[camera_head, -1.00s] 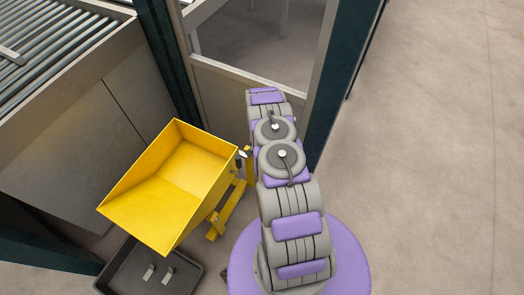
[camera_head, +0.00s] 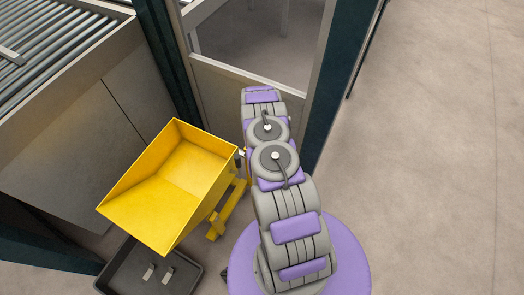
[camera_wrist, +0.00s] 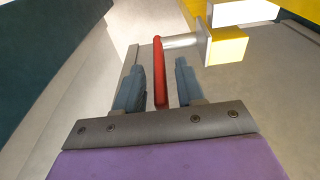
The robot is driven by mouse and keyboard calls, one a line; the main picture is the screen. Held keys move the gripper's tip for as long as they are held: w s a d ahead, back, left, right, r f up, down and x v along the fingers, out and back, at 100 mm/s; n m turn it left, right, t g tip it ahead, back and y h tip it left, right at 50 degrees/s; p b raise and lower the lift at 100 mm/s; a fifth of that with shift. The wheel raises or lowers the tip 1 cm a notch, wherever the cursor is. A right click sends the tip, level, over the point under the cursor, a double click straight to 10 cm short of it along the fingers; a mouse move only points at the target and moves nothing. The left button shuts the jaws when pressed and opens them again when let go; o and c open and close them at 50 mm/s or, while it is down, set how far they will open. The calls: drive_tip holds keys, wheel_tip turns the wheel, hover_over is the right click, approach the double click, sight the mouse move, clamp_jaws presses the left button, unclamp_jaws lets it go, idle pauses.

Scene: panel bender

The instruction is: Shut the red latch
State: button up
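In the wrist view the red latch (camera_wrist: 159,75) is a narrow red bar joined to a silver rod (camera_wrist: 182,41), which runs to a yellow block (camera_wrist: 226,46). My gripper (camera_wrist: 155,72) is open, with one blue-grey finger on each side of the bar and a gap showing on both sides. The bar reaches down between the fingers. In the head view my arm hides the gripper and the red latch.
A yellow tipping bin (camera_head: 170,190) stands left of my arm in the head view. A black tray (camera_head: 125,272) lies below it. A roller conveyor (camera_head: 45,45) is at upper left, and a framed panel (camera_head: 222,85) with a dark post (camera_head: 335,80) stands ahead. The floor at right is clear.

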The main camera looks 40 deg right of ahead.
drive_tip(key=shift+r, duration=0.1)
wheel_tip(320, 180, up, 17)
drive_tip(key=a+p, duration=0.2)
drive_tip(key=p, duration=0.5)
drive_tip(key=shift+s+p, duration=0.4)
